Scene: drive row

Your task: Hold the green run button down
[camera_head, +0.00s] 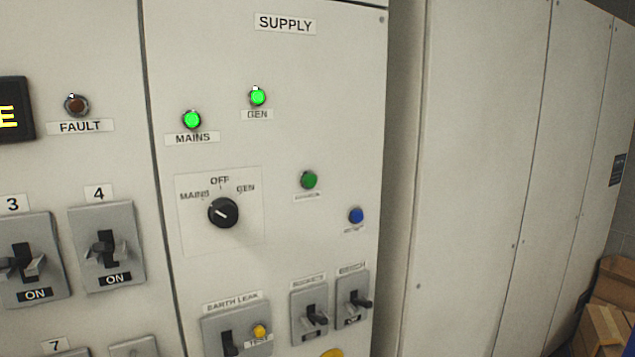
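A dark green push button (309,180) sits on the white SUPPLY panel (330,110), right of the rotary switch. The small label under it is too blurred to read, so I cannot tell if it says run. Two bright green lit lamps, MAINS (191,120) and GEN (257,97), are higher on the same panel. A blue button (356,216) sits below and right of the green button. My gripper is not in view, and nothing touches the green button.
A black rotary switch (223,213) is marked MAINS, OFF and GEN. Below are an EARTH LEAK breaker (236,332) with a yellow TEST button (260,331) and two small toggle switches (315,318). Cardboard boxes (606,325) lie at the lower right. The front of the buttons is clear.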

